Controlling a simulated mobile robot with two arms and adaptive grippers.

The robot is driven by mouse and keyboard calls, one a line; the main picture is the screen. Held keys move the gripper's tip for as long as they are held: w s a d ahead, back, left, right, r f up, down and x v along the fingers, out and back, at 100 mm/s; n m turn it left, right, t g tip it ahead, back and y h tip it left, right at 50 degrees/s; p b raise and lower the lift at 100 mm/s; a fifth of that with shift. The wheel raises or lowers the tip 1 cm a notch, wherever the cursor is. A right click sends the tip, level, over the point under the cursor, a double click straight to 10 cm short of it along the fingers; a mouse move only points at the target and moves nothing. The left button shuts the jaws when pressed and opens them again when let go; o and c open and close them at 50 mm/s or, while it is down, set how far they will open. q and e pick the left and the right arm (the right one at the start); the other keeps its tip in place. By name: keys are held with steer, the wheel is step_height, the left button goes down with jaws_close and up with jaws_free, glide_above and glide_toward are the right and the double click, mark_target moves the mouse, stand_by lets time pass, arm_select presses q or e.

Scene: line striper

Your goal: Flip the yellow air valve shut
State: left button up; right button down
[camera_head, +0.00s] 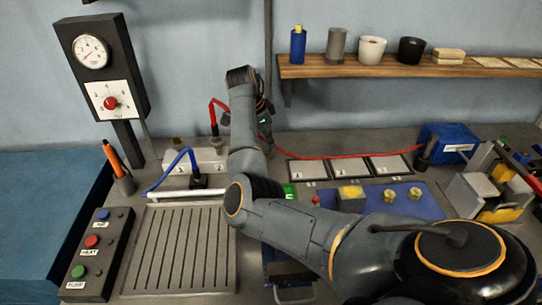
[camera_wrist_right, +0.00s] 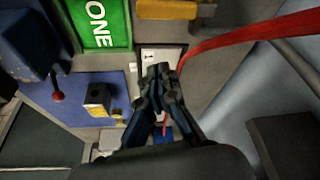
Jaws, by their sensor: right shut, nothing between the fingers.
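A yellow bar-shaped handle (camera_wrist_right: 168,9), which looks like the air valve's lever, shows at the top edge of the right wrist view, partly cut off. I cannot make it out in the head view, where my right arm covers the middle of the bench. My right gripper (camera_wrist_right: 160,72) has its dark fingers together with nothing between them. In the wrist picture its tips lie below the yellow handle, apart from it. In the head view the right gripper (camera_head: 264,118) is near the back wall, partly hidden by its own arm. My left gripper is not in view.
A red hose (camera_wrist_right: 245,32) runs close beside the right gripper. A green sign (camera_wrist_right: 100,22) is near it. Numbered white cards (camera_head: 345,168) and a blue tray (camera_head: 425,203) lie to the right. A gauge panel (camera_head: 100,68) stands left; a wooden shelf (camera_head: 400,70) hangs above.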

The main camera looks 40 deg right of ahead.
steer(key=v, duration=0.3)
steer(key=shift+w+r+b, duration=0.2)
steer(key=shift+r+b, duration=0.15)
